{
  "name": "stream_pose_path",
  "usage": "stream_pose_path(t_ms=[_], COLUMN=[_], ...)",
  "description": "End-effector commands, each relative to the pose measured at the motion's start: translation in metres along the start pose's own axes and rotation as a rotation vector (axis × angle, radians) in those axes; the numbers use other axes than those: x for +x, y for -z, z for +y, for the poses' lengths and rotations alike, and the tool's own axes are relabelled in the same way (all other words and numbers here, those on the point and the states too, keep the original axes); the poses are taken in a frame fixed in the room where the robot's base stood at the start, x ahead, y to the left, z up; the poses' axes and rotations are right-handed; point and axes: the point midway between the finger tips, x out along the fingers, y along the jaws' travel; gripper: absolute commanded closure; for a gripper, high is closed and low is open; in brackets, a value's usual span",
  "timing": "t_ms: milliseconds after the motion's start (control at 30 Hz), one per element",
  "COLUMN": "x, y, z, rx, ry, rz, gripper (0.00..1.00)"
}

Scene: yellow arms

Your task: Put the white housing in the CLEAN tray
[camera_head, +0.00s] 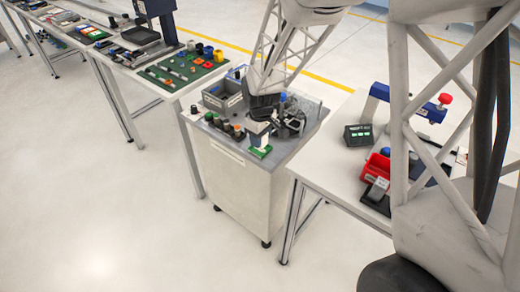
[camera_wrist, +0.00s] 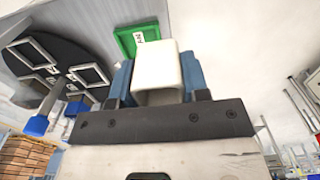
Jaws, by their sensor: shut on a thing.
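The white housing (camera_wrist: 157,66), a hollow square-sided piece, is held between the blue fingers of my gripper (camera_wrist: 160,82) in the wrist view. In the head view, my gripper (camera_head: 260,124) is over the front of the grey-topped cabinet, with the pale housing (camera_head: 258,137) at its tip. A small green tray (camera_head: 261,153) with a white label lies at the cabinet's front edge, just below the housing. It also shows in the wrist view (camera_wrist: 124,43), beyond the housing and partly hidden by it. Its label is only partly readable.
A dark round plate (camera_wrist: 38,62) with pale square frames is left in the wrist view. On the cabinet top (camera_head: 285,150), a grey crate (camera_head: 222,97) stands at the back left and several dark cylinders (camera_head: 226,127) stand left of my gripper.

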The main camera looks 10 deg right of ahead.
Motion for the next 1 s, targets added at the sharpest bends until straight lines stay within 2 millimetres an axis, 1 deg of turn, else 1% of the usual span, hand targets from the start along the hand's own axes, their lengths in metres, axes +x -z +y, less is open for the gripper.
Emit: stream_pose_path(t_ms=[33, 200, 300, 400, 500, 600, 1000], x=[0.002, 0.009, 0.013, 0.016, 0.018, 0.019, 0.02], y=[-0.013, -0.05, -0.069, -0.082, -0.091, -0.096, -0.098], z=[-0.007, -0.03, -0.041, -0.049, -0.055, -0.058, -0.059], rx=[0.001, 0.001, 0.001, 0.001, 0.0, 0.0, 0.0], ry=[0.0, 0.0, 0.0, 0.0, 0.0, 0.0, 0.0], rz=[0.001, 0.0, -0.001, 0.001, 0.0, 0.0, 0.0], gripper=[0.81, 0.81, 0.81, 0.81, 0.81, 0.81, 0.81])
